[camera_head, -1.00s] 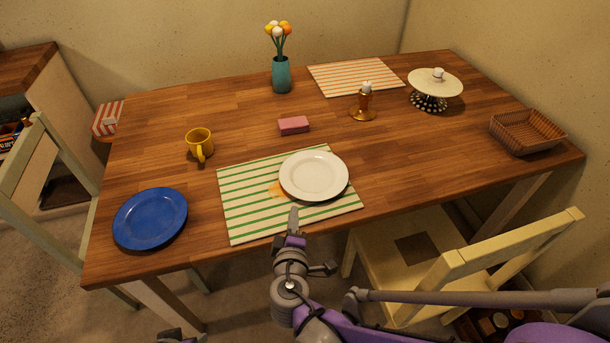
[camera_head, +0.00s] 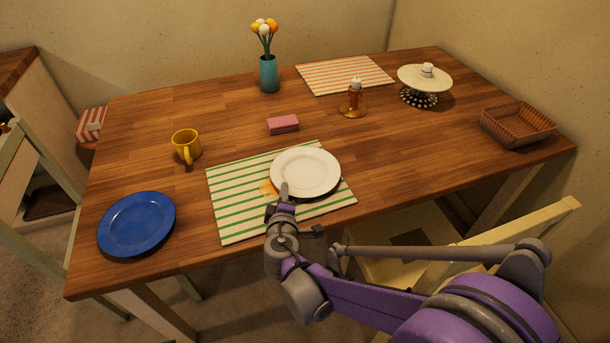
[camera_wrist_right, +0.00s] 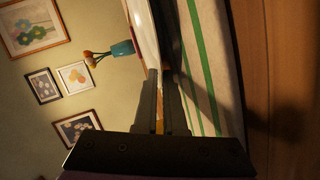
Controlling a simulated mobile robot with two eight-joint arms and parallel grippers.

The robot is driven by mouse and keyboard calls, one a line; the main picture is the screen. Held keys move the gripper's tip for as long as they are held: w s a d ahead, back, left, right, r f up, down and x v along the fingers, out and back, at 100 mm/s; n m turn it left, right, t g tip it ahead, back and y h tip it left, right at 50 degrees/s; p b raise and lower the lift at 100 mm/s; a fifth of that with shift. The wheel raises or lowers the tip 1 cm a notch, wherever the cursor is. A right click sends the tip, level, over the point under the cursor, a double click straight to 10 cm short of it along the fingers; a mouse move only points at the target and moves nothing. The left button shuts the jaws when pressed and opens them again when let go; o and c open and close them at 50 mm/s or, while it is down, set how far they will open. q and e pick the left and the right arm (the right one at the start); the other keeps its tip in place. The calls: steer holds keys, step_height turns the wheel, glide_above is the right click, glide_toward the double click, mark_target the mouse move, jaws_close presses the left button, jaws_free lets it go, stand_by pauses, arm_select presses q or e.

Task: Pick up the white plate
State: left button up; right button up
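My right gripper (camera_head: 284,192) is at the plate's near rim, upright on edge. In the right wrist view, the plate (camera_wrist_right: 146,35) shows edge-on at the fingertips (camera_wrist_right: 160,75), one finger on its upper side and one on its underside. A narrow gap shows between the fingers, and I see no clear clamp on the rim. My left gripper is out of view.
A blue plate (camera_head: 137,224), yellow mug (camera_head: 186,144), pink sponge (camera_head: 283,124), candle holder (camera_head: 352,108), vase (camera_head: 269,74), cake stand (camera_head: 424,78) and basket (camera_head: 517,126) stand around. A chair (camera_head: 470,238) is at the front right.

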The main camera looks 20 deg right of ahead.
jaws_close()
steer(key=shift+f, duration=0.1)
stand_by(1.2)
